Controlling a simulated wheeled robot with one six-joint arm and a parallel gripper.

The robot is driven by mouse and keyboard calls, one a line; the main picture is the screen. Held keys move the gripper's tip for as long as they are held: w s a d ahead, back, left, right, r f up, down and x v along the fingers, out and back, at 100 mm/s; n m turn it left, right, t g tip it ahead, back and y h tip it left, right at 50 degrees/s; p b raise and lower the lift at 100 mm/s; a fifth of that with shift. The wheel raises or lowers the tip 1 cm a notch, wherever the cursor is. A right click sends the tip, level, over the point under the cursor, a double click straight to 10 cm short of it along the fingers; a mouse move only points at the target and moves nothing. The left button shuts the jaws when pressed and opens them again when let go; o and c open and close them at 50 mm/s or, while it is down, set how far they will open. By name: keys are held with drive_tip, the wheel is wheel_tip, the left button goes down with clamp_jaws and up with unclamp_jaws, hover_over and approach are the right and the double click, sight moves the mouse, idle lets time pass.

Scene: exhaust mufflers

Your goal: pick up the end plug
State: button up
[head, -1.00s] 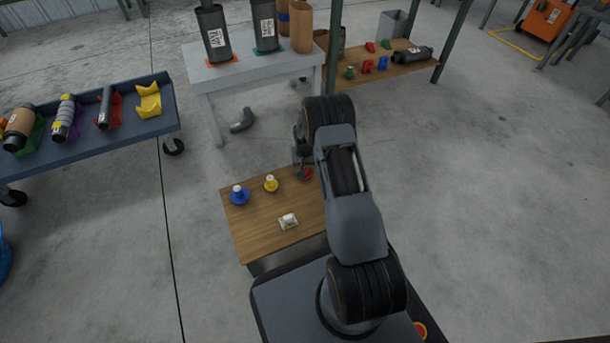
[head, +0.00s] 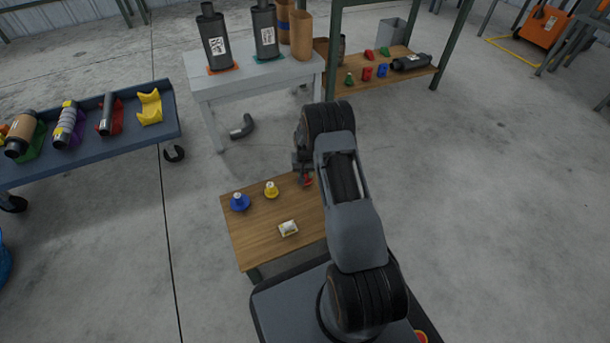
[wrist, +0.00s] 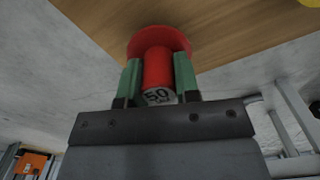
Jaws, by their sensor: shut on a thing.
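A red end plug (wrist: 157,68) with a wide round flange and a pale end face marked "50" is between the two green fingers of my gripper (wrist: 158,84) in the wrist view. The fingers are shut on its stem from both sides. In the head view my gripper (head: 304,176) is over the far edge of the small wooden table, and only a bit of the red plug (head: 309,181) shows beside it. I cannot tell whether the flange touches the table. A yellow plug (head: 271,190) and a blue plug (head: 240,202) stand on the table to the left.
The wooden table (head: 262,233) also bears a small whitish block (head: 288,228). A grey table (head: 206,88) with mufflers stands beyond it, a blue trolley (head: 140,132) at the left, and a wooden shelf (head: 403,80) behind.

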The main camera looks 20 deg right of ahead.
wheel_tip(320, 180, up, 3)
drive_tip(key=shift+f+p, duration=0.1)
drive_tip(key=shift+p, duration=0.8)
drive_tip(key=s+a+r+n+p, duration=0.1)
drive_tip(key=s+a+r+p, duration=0.2)
drive_tip(key=a+r, duration=0.3)
drive_tip(key=s+a+r+n+p, duration=0.1)
drive_tip(key=s+a+r+p, duration=0.35)
drive_tip(key=a, duration=0.25)
drive_tip(key=s+r+n+p, duration=0.1)
drive_tip(key=s+r+p, duration=0.1)
drive_tip(key=r+p, duration=1.3)
drive_tip(key=s+d+r+n+p, duration=0.1)
drive_tip(key=s+r+p, duration=0.1)
drive_tip(key=r+p, duration=1.4)
wheel_tip(320, 180, up, 5)
drive_tip(key=shift+d+p, duration=0.3)
